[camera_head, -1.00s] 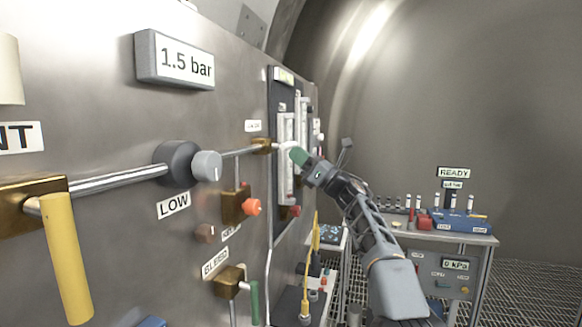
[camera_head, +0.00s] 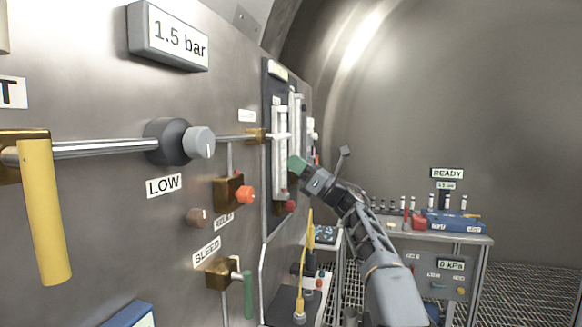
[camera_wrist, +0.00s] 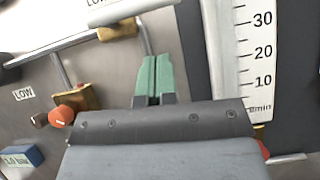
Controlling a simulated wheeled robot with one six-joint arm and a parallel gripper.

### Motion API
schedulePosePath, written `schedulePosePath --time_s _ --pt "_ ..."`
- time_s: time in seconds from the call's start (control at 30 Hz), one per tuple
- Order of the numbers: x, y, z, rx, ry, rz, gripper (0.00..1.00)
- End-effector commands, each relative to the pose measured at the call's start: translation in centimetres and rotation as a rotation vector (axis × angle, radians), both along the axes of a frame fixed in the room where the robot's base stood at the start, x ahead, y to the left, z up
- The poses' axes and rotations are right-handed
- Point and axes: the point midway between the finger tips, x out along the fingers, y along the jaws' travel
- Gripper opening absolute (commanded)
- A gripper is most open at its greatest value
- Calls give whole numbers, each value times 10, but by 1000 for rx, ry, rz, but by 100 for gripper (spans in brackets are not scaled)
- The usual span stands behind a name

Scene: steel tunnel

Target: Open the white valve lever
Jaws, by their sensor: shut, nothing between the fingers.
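The white valve lever (camera_wrist: 132,12) sits on a brass valve body (camera_wrist: 118,30) at the top of the wrist view, lying nearly level across it. In the head view the brass valve (camera_head: 257,135) is on the steel panel, with the pale lever (camera_head: 278,136) sticking out to its right. My gripper (camera_head: 294,163) is below and right of the lever, apart from it. In the wrist view its green fingertips (camera_wrist: 153,72) are together and empty, below the lever. The lever's far end runs near the upper picture edge.
A flow gauge with a scale (camera_wrist: 250,60) stands close right of my fingers. An orange knob (camera_head: 244,195), a black-grey LOW regulator (camera_head: 180,142), a yellow lever (camera_head: 44,212) and a green BLEED lever (camera_head: 247,294) project from the panel. A bench (camera_head: 450,236) stands at the right.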

Motion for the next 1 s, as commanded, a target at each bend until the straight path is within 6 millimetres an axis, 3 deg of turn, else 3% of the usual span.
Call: schedulePosePath --time_s 0.1,0.4,0.63,1.0 --pt "-7 -24 -19 0 -1 -6 0" --pt "-18 -62 -42 1 0 -2 0" --pt "-22 -75 -50 1 -1 -1 0" --pt "-22 -77 -51 1 -1 -1 0"
